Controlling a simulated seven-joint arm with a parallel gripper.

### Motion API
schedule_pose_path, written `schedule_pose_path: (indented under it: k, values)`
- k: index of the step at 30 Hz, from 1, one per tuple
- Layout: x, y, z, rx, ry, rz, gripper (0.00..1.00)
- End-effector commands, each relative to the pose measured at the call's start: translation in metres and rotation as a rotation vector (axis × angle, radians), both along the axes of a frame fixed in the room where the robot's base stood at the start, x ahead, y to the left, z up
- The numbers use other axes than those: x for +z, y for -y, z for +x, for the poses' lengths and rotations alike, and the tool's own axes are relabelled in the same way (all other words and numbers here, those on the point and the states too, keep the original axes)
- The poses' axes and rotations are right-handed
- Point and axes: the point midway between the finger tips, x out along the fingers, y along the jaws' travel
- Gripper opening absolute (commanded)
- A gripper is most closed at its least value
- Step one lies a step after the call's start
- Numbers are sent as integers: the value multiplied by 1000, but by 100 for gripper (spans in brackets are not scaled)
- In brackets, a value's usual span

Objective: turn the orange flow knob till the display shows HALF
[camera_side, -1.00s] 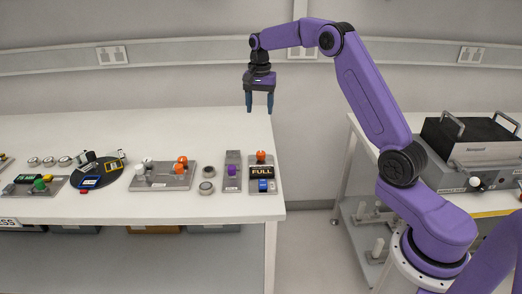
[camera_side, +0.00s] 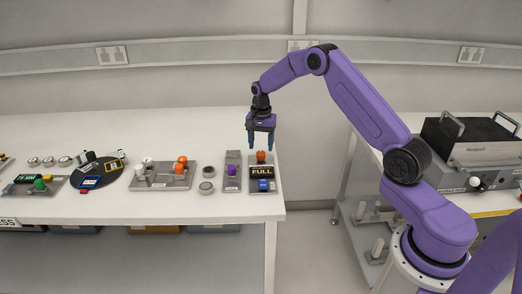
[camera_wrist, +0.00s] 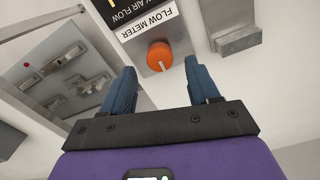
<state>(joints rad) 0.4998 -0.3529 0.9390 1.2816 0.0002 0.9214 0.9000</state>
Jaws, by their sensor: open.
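The orange flow knob (camera_side: 261,156) stands at the back of a small panel near the table's right end. It also shows in the wrist view (camera_wrist: 159,56), beyond my fingertips and between their lines, beside a "FLOW METER" label (camera_wrist: 148,27). The display (camera_side: 262,172) in front of the knob reads FULL in the side view. A blue knob (camera_side: 263,185) sits in front of the display. My gripper (camera_side: 261,146) is open and empty, pointing down just above the orange knob. In the wrist view its two blue fingers (camera_wrist: 164,78) are apart, with nothing between them.
A plate with a purple part (camera_side: 232,170) stands close to the left of the panel. Two round grey pieces (camera_side: 207,180) and a plate with orange and white knobs (camera_side: 163,176) lie farther left. The table behind them is clear.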

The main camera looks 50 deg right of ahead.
Motion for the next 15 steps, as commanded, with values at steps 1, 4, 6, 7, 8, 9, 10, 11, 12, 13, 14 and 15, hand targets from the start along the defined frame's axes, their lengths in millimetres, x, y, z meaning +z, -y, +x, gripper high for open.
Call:
schedule_pose_path:
  k: [1, 4, 6, 7, 8, 9, 10, 11, 12, 13, 14, 15]
  values:
    - [-8, 0, -1, 0, -3, 1, 60]
    - [-19, 0, 0, 0, -2, 0, 60]
    - [-24, 0, 0, 0, 0, 0, 60]
    - [-26, 0, 0, 0, 0, 0, 60]
    - [-28, 0, 0, -1, 0, 0, 60]
    - [-29, 0, 0, 0, 0, 0, 60]
    - [-30, 0, 0, 0, 0, 0, 60]
    - [-30, 0, 0, -1, 0, 0, 60]
    - [-30, 0, 0, 0, 0, 0, 60]
    - [-30, 0, 0, 0, 1, 1, 60]
    - [-30, 0, 0, 0, 1, 1, 60]
    - [-30, 0, 0, 0, 1, 0, 60]
